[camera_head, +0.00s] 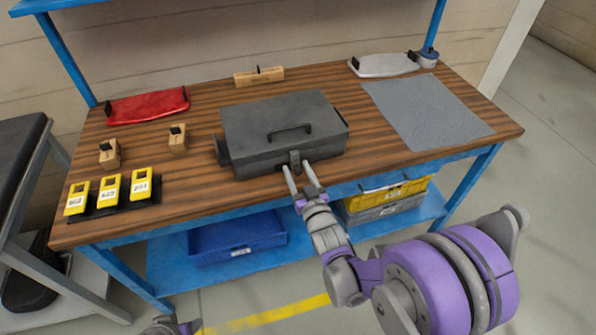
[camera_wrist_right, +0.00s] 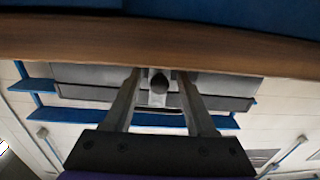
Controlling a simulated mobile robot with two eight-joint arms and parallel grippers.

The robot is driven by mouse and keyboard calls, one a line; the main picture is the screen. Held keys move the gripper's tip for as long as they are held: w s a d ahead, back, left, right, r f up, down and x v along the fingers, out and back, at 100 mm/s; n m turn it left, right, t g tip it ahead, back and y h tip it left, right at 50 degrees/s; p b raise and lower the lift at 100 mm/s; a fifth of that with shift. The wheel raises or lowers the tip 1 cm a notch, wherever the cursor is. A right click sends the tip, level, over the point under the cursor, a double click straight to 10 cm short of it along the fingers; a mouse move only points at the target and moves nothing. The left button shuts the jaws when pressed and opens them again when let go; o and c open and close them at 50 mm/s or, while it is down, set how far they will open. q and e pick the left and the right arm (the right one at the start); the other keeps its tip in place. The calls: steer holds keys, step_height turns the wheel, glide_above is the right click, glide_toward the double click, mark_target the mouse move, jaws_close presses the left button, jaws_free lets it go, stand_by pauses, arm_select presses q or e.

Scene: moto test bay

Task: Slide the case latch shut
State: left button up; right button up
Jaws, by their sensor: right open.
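The dark grey case (camera_head: 262,158) lies closed on the wooden workbench, with a handle on its lid. Its latch (camera_head: 295,157) is a small dark piece at the middle of the front face. My right gripper (camera_head: 296,167) is open in front of the case, one finger on each side of the latch.
Yellow tags (camera_head: 109,191) stand in a black holder at the left of the workbench (camera_head: 190,205). Wooden blocks (camera_head: 178,138), a red tray (camera_head: 148,106), a white tray (camera_head: 383,66) and a grey mat (camera_head: 425,108) lie around the case. Bins (camera_head: 237,240) sit on the shelf below.

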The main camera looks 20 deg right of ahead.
arm_select(q)
steer(key=shift+f, duration=0.2)
arm_select(e)
steer(key=s, duration=1)
steer(key=shift+s+d, duration=0.35)
steer(key=shift+s, duration=0.05)
steer(key=s+d+f+g+h, duration=0.1)
steer(key=s+f+g, duration=0.2)
steer(key=s+g, duration=0.55)
steer(key=s+d+f+g, duration=0.1)
steer(key=s+f+g, duration=0.3)
steer(key=s, duration=0.7)
arm_select(q)
step_height(320, 180, up, 16)
steer(key=w+p, duration=0.2)
steer(key=p, duration=1.1)
steer(key=shift+f+t+p, duration=0.15)
steer(key=shift+t+p, duration=0.15)
steer(key=shift+p, duration=0.05)
arm_select(e)
step_height(320, 180, up, 17)
steer(key=w, duration=0.2)
steer(key=shift+m, duration=0.4)
arm_select(q)
steer(key=shift+s, duration=0.1)
arm_select(e)
steer(key=shift+d+f, duration=0.1)
